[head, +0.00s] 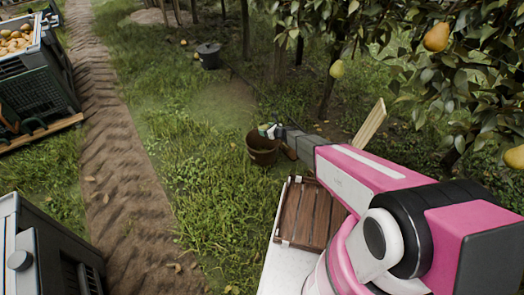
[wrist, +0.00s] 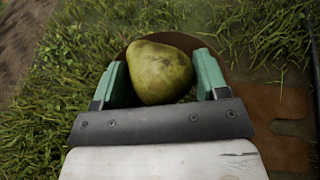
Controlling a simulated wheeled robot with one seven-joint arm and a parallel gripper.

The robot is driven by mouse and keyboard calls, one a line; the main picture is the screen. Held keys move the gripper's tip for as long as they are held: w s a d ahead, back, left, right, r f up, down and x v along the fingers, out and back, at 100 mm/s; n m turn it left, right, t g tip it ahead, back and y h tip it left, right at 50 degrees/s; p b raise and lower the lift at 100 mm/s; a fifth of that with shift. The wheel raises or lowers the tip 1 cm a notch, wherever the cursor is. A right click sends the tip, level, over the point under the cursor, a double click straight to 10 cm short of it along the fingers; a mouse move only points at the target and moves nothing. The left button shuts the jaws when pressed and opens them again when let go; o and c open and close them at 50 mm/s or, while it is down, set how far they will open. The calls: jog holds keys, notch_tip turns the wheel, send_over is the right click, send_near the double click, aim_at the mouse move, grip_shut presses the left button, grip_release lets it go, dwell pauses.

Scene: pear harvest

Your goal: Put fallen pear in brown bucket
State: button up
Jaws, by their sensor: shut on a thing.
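A green-brown pear (wrist: 160,73) is between the two green fingers of my gripper (wrist: 160,80) in the wrist view. The gripper is shut on it. The brown bucket (head: 264,153) stands on the grass near the middle of the head view. In the wrist view, part of the bucket's brown rim (wrist: 214,45) shows behind the pear, so the pear is over or in the opening; I cannot tell how deep. In the head view my gripper (head: 268,131) is small, at the bucket's top, and the pear there is hard to make out.
A wooden slatted crate (head: 310,213) is right of the bucket, below my arm. A dark bucket (head: 209,55) stands farther back. A dark crate of pears (head: 36,85) is at the left by the dirt track (head: 110,150).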

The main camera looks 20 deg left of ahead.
jog(key=shift+f, duration=1.35)
jog(key=o, duration=1.1)
jog(key=shift+d, duration=0.1)
jog(key=v, duration=1)
jog(key=shift+s+d+r, duration=0.1)
jog(key=shift+s+d, duration=0.1)
jog(key=shift+d, duration=0.1)
